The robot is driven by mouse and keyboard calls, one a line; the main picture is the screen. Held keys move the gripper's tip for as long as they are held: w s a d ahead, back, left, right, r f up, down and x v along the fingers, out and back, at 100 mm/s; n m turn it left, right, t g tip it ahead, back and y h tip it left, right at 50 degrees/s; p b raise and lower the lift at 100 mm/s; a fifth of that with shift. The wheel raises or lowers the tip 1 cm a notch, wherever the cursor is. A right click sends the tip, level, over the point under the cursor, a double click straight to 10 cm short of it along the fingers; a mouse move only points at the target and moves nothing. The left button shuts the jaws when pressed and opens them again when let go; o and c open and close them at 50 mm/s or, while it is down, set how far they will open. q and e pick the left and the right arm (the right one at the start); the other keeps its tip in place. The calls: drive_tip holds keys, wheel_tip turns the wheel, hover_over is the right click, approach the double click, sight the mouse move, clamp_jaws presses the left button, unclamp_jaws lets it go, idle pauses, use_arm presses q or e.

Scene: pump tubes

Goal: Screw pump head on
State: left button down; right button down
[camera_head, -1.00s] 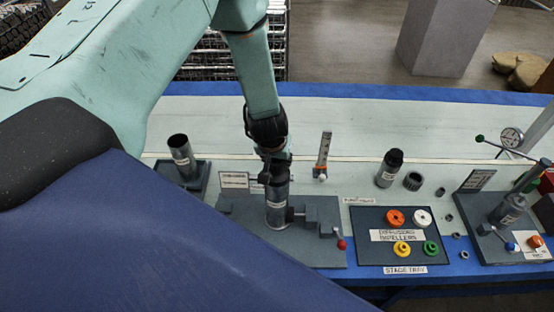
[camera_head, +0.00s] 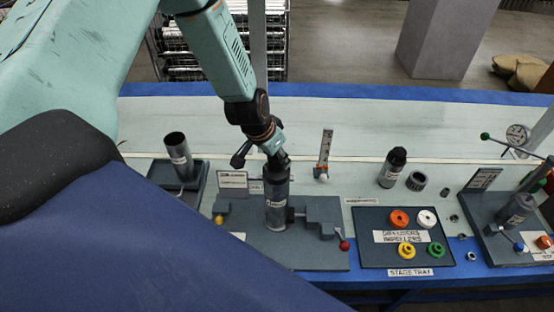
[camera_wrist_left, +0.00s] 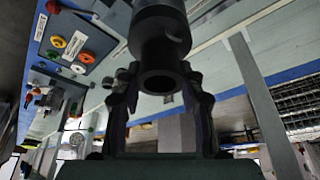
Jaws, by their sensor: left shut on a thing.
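A grey pump tube (camera_head: 277,205) with a white label stands upright in the dark clamp fixture (camera_head: 305,255), which has a red-knobbed handle (camera_head: 344,245). My left gripper (camera_head: 277,160) is at the top of this tube. In the left wrist view, my left gripper (camera_wrist_left: 158,95) is shut around the narrow neck of a dark round pump head (camera_wrist_left: 161,60), whose hollow end faces the camera. The joint between head and tube is hidden, so I cannot tell how tightly they are seated. My right gripper is not in view.
A stage tray (camera_head: 372,258) holds orange, white, yellow and green impellers. A dark-topped cylinder (camera_head: 390,170) and a ring (camera_head: 416,181) stand behind it. Another open tube (camera_head: 179,155) stands at left. A gauge rig (camera_head: 515,210) stands at right.

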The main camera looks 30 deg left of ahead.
use_arm(q)
drive_tip(key=shift+s+m, duration=0.1)
drive_tip(key=shift+m, duration=0.2)
drive_tip(key=shift+f+b, duration=0.1)
drive_tip(key=shift+b, duration=0.4)
drive_tip(key=m+h+b, duration=0.1)
drive_tip(key=m+b, duration=0.2)
drive_tip(key=b, duration=0.2)
